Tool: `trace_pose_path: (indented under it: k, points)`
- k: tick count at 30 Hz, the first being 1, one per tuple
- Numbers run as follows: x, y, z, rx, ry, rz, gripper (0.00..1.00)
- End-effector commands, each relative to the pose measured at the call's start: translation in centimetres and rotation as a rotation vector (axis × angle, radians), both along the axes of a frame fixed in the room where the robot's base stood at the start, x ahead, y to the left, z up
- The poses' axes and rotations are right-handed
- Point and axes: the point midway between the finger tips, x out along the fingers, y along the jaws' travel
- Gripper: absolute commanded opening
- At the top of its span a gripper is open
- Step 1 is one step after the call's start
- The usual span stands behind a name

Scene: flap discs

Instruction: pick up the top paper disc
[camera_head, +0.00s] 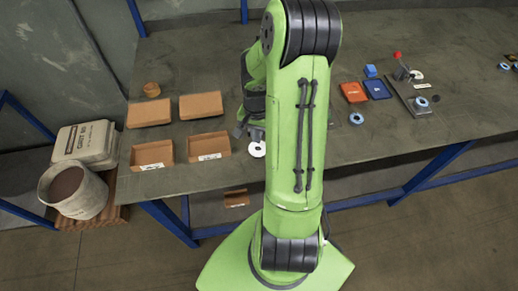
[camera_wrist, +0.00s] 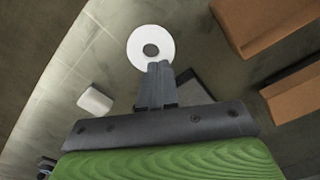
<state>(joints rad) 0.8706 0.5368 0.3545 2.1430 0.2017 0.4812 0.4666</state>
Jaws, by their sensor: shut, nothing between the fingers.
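A white paper disc (camera_wrist: 134,46) with a dark centre hole lies flat on the table in the wrist view, just beyond my fingertips. It also shows in the head view (camera_head: 257,149), close to the table's front edge, beside my arm. From these frames I cannot tell whether it is one disc or a stack. My gripper (camera_wrist: 158,66) is shut and empty, its tips at the near rim of the disc in the picture. I cannot tell whether they touch it. In the head view my arm hides most of the gripper.
Open brown boxes (camera_head: 210,147) and (camera_head: 152,155) stand left of the disc, with closed-looking brown boxes (camera_head: 201,105) behind. A small white block (camera_wrist: 95,101) lies left of my fingers. Blue-ringed discs (camera_head: 356,118) lie to the right. The table's front edge is close.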

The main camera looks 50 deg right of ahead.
Motion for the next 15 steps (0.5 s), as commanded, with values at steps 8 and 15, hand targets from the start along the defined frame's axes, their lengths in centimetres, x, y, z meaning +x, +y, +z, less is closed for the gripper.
trace_pose_path:
  k: [8, 15]
  points:
    - [0.00, 0.01, -0.50, 0.000, 0.000, 0.000, 0.00]
    - [0.00, 0.01, -0.86, 0.000, 0.000, 0.000, 0.00]
